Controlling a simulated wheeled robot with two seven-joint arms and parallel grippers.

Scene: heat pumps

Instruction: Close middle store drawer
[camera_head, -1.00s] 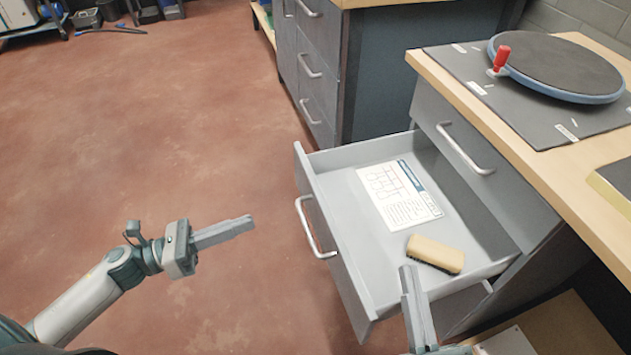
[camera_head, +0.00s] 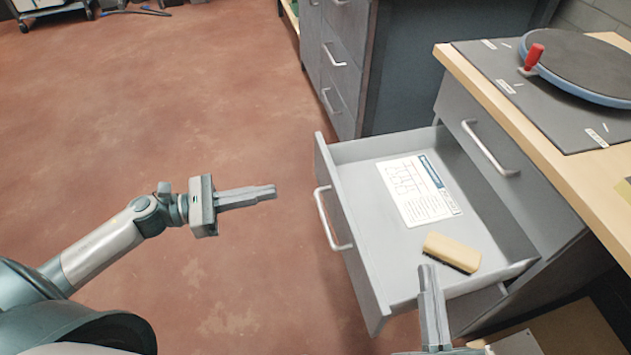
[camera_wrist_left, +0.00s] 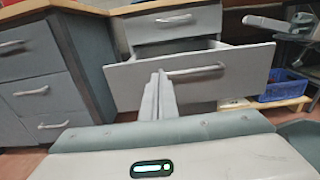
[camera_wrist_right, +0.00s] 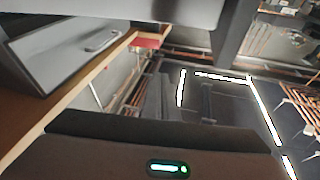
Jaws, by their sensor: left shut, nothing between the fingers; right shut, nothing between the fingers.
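The middle drawer (camera_head: 345,240) of the grey store cabinet stands pulled out, with a silver bar handle (camera_head: 328,222) on its front. A printed sheet (camera_head: 416,190) and a yellow brush or sponge (camera_head: 452,252) lie in it. My left gripper (camera_head: 272,191) is shut and empty, to the left of the drawer front and apart from it. In the left wrist view, its fingers (camera_wrist_left: 158,85) show before the open drawer front (camera_wrist_left: 225,76). My right gripper (camera_head: 428,270) is shut and empty, by the drawer's near side; whether it touches is unclear.
A shut upper drawer (camera_head: 490,150) sits under the wooden worktop (camera_head: 560,165), which carries a round turntable (camera_head: 580,65) with a red knob. Another grey drawer cabinet (camera_head: 335,60) stands behind.

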